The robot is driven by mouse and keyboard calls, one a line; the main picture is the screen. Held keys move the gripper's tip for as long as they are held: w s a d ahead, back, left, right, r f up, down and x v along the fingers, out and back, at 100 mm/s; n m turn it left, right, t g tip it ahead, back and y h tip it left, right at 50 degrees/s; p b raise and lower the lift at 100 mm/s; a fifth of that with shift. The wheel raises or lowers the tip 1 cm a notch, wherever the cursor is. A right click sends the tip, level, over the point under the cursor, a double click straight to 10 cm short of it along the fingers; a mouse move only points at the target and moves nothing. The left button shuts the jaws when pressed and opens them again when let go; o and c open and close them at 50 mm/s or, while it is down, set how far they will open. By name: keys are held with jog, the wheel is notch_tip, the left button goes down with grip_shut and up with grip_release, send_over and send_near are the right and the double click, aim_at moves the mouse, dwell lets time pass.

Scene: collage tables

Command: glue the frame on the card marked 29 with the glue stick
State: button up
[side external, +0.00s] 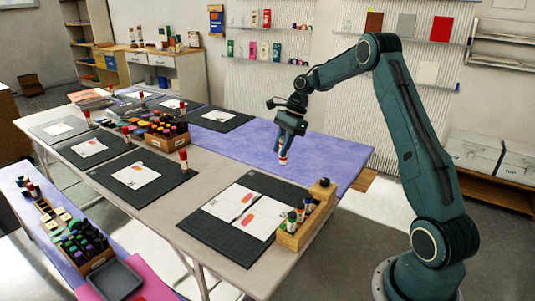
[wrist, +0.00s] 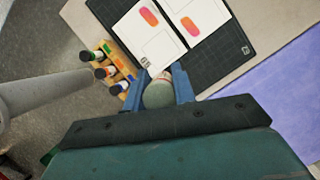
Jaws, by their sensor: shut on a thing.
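My gripper (side external: 286,146) is shut on a glue stick (side external: 283,158), held upright above the purple table area, behind the near mat. In the wrist view the glue stick (wrist: 158,92) is seen end-on as a round grey-green shape between my two blue fingers. Two white cards lie side by side on the dark near mat (side external: 203,229): a left card (side external: 234,200) and a right card (side external: 251,222). In the wrist view, the left card (wrist: 133,24) and right card (wrist: 205,12) each carry an orange-pink shape; thin frame outlines also show. Their numbers are too small to read.
A wooden rack (side external: 288,241) with several coloured bottles stands at the near mat's right edge. More mats with cards and standing sticks, and a wooden box of markers (side external: 166,144), fill the table to the left. The purple area (side external: 250,146) is largely clear.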

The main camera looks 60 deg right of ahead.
jog(key=w+a+f+m, duration=0.2)
jog(key=w+a+f, duration=0.1)
jog(key=w, duration=0.3)
jog(key=w+a+f+m+t+h, duration=0.1)
jog(key=w+a+f+m, duration=0.1)
jog(key=w, duration=0.4)
jog(key=w+a+f+m, duration=0.2)
jog(key=w+a+f, duration=0.1)
jog(key=w+a, duration=0.3)
jog(key=shift+a+f+t+h, duration=0.3)
jog(key=shift+f+t, duration=0.1)
jog(key=shift+f, duration=0.2)
jog(key=shift+f, duration=2.7)
jog(key=shift+f, duration=0.6)
jog(key=shift+s, duration=0.25)
jog(key=shift+s, duration=0.6)
jog(key=shift+s, duration=0.1)
jog(key=shift+s, duration=0.7)
